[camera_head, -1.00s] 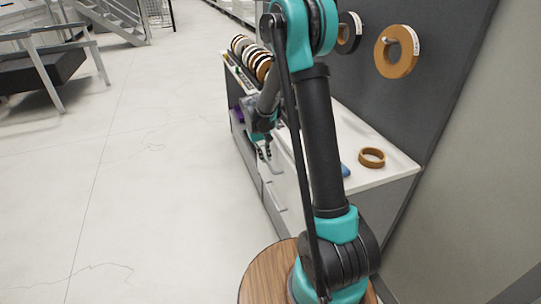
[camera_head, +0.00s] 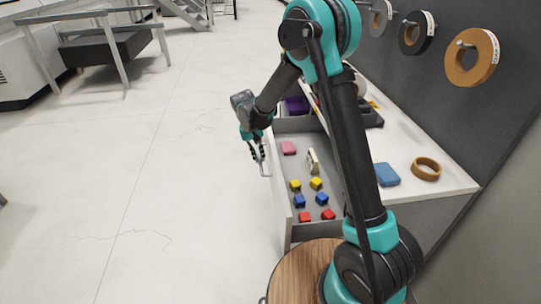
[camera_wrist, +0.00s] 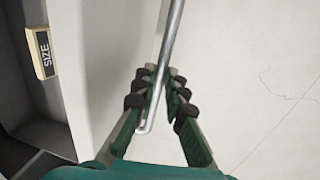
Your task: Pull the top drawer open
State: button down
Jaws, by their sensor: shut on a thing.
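The top drawer (camera_head: 281,190) stands pulled out from the white-topped cabinet, with its inside in view. It holds several yellow, blue and red blocks, a pink block and a pale upright piece. My gripper (camera_head: 262,168) is at the drawer's outer front, to the left of it in the head view. In the wrist view my gripper (camera_wrist: 158,97) has its fingers on both sides of the thin metal bar handle (camera_wrist: 172,45) and is shut on it. The pale drawer front (camera_wrist: 95,60) lies to the left of the fingers.
The cabinet top (camera_head: 445,180) bears a brown ring (camera_head: 426,169) and a blue block (camera_head: 387,174). Tape rolls hang on the grey wall panel at the right. The floor (camera_head: 170,180) left of the drawer is clear. A metal-framed table stands at the far left.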

jog(key=shift+a, duration=0.65)
jog(key=c, duration=1.6)
grip_release()
jog(key=shift+s+r, duration=0.1)
jog(key=r, duration=0.4)
jog(key=a+r, duration=0.1)
jog(key=r, duration=0.2)
jog(key=a+r, duration=0.1)
jog(key=r, duration=0.3)
jog(key=shift+s+a+r, duration=0.1)
jog(key=shift+s+r, duration=0.1)
jog(key=shift+r, duration=0.1)
jog(key=shift+s, duration=0.1)
